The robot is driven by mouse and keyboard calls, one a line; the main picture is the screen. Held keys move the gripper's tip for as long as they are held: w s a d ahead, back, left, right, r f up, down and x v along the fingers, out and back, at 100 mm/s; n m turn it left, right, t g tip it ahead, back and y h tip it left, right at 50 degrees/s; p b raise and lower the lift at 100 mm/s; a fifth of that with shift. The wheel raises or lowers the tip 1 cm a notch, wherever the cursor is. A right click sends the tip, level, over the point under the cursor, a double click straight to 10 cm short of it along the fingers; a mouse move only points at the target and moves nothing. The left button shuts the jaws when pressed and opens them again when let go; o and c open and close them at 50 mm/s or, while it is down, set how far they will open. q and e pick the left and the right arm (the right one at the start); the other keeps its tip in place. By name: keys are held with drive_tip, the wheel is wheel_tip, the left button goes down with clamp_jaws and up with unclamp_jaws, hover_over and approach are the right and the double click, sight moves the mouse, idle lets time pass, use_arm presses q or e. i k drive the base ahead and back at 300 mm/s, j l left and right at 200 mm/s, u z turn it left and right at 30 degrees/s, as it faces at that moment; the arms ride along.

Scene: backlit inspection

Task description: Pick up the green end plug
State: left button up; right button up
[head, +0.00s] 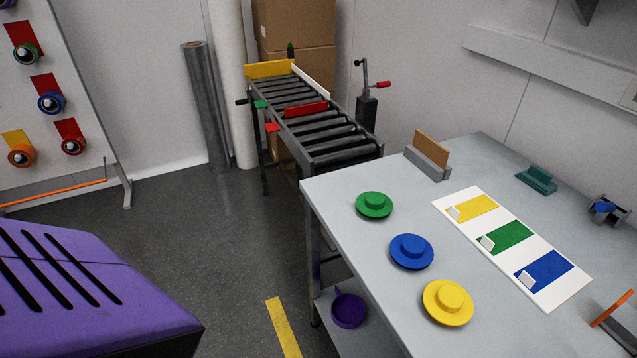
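The green end plug (374,204) is a round flanged disc with a raised hub. It lies flat on the grey table (340,215) near its left edge. A blue end plug (411,251) and a yellow end plug (448,302) lie in a row in front of it, apart from each other. Neither of my grippers shows in the head view.
A white card (520,256) with yellow, green and blue fields lies right of the plugs. A grey holder with a brown board (430,153) stands at the table's back corner. A roller conveyor (310,115) is behind.

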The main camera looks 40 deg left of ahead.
sight(372, 204)
drive_tip(key=j+u, duration=0.1)
drive_tip(key=u, duration=0.65)
